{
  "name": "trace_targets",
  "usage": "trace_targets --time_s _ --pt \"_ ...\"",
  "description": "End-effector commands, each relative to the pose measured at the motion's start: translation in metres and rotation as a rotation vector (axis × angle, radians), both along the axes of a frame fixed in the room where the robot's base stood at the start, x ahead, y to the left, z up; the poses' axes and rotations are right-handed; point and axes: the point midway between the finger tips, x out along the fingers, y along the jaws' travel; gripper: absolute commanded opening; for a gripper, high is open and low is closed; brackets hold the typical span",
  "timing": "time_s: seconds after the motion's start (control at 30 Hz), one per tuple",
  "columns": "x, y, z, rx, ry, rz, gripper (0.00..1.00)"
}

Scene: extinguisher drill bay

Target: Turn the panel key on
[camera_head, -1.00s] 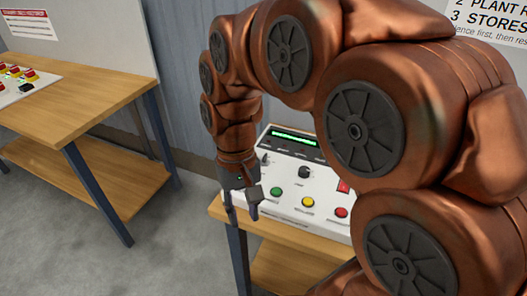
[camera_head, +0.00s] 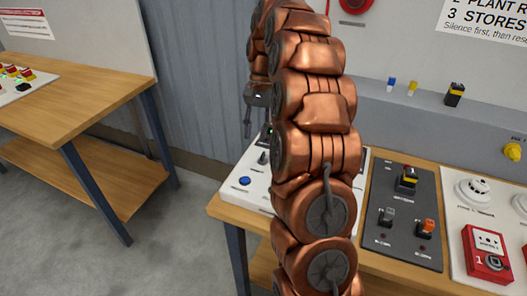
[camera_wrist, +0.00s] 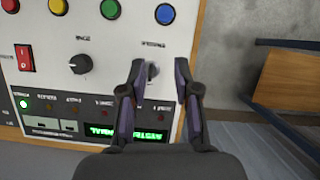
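The white control panel (camera_head: 257,192) stands on the right-hand wooden bench, mostly hidden behind my arm in the head view. In the wrist view the panel (camera_wrist: 110,30) shows upside down. A small dark panel key (camera_wrist: 152,71) sits near its edge, below the blue button, and appears between my fingertips. Its turned position is too small to tell. My gripper (camera_wrist: 160,68) is open, its two fingers on either side of the key in this view. Contact is not visible. In the head view my gripper (camera_head: 257,122) hangs at the panel's rear left.
Near the key are a black knob (camera_wrist: 80,64), a red rocker switch (camera_wrist: 25,58), a lit green display (camera_wrist: 125,134) and coloured buttons. A dark switch box (camera_head: 405,235) and a red call point (camera_head: 487,256) stand further right. Floor lies clear between benches.

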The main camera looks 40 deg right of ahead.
Motion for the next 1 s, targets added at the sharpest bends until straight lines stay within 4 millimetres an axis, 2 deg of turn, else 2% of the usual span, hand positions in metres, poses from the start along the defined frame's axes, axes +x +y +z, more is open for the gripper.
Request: trace_targets --time_s 0.1,0.33,0.67,1.0 --pt "0.01 -0.026 -0.01 0.002 0.018 -0.07 0.31" --pt "0.016 -0.05 -0.019 0.003 0.038 -0.139 0.31" --pt "0.014 -0.049 -0.03 0.002 0.037 -0.147 0.31" --pt "0.007 -0.038 -0.058 0.005 0.042 -0.145 0.31"
